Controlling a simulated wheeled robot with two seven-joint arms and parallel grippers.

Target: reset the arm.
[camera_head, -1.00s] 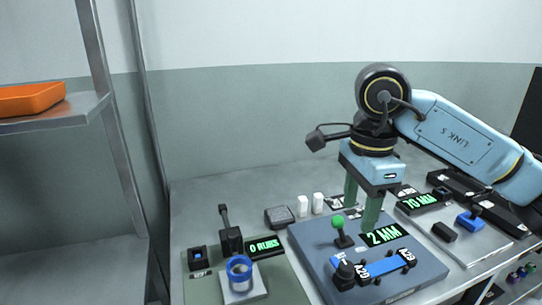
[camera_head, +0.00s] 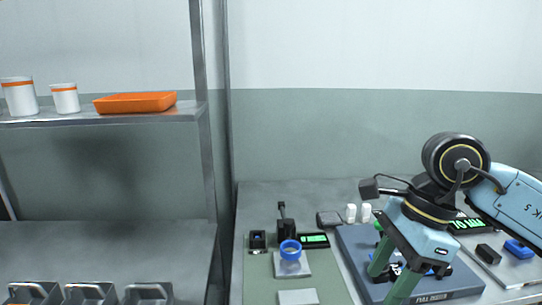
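My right arm comes in from the right in the head view. Its gripper (camera_head: 388,280) has two green fingers set apart, open, over the blue-grey device board (camera_head: 456,285). I see nothing held between the fingers. The gripper and wrist cover most of the board, its display and the blue strip. The green knob (camera_head: 378,226) shows just left of the wrist. My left gripper is not in view.
A mat with a blue ring (camera_head: 290,250) on a plate and a small display (camera_head: 314,240) lies left of the board. White bottles (camera_head: 351,213) stand behind. A metal shelf at left holds an orange tray (camera_head: 135,102) and white canisters (camera_head: 19,96). Grey bins (camera_head: 148,293) sit below.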

